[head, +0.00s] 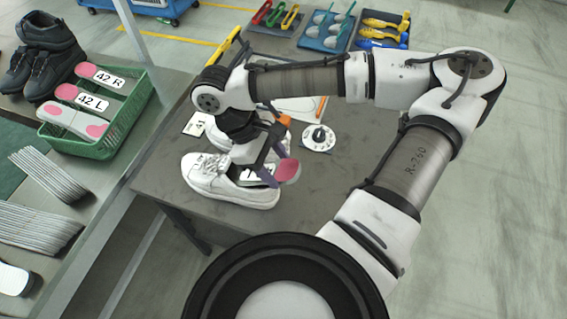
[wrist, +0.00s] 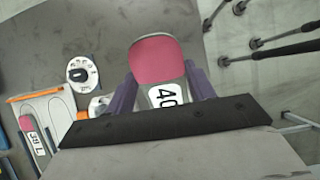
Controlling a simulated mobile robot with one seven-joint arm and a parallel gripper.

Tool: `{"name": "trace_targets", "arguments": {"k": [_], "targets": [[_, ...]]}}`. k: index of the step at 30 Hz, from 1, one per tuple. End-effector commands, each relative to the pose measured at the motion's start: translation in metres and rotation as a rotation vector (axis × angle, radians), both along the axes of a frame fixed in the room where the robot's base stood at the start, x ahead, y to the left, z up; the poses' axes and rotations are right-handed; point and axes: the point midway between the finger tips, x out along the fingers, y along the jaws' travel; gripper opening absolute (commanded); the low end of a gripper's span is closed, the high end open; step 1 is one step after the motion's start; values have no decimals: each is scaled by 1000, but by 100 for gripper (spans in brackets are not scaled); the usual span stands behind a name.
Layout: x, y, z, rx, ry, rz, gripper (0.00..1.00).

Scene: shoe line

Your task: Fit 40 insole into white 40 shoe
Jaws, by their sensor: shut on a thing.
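My gripper (head: 268,165) is over the shoe, shut on an insole with a pink end (head: 289,172). In the wrist view the insole (wrist: 157,60) shows its pink pad and a white label reading 40, held between the two purple fingers of my gripper (wrist: 166,98). Part of a second white shoe (head: 218,136) shows behind my wrist. The shoe's opening is partly hidden by my gripper, so I cannot tell whether the insole touches the shoe.
A round white dial (head: 318,138) and a white board with orange edges (wrist: 40,108) lie on the table (head: 330,180). A green basket (head: 123,122) with insoles labelled 42 is at the left. Trays of tools (head: 325,40) are at the back. A 39 L insole (wrist: 36,140) shows in the wrist view.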

Motion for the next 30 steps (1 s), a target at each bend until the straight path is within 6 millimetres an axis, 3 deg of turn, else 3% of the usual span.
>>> {"name": "trace_targets", "arguments": {"k": [30], "targets": [[20,63,-28,77,-25,1,32]]}}
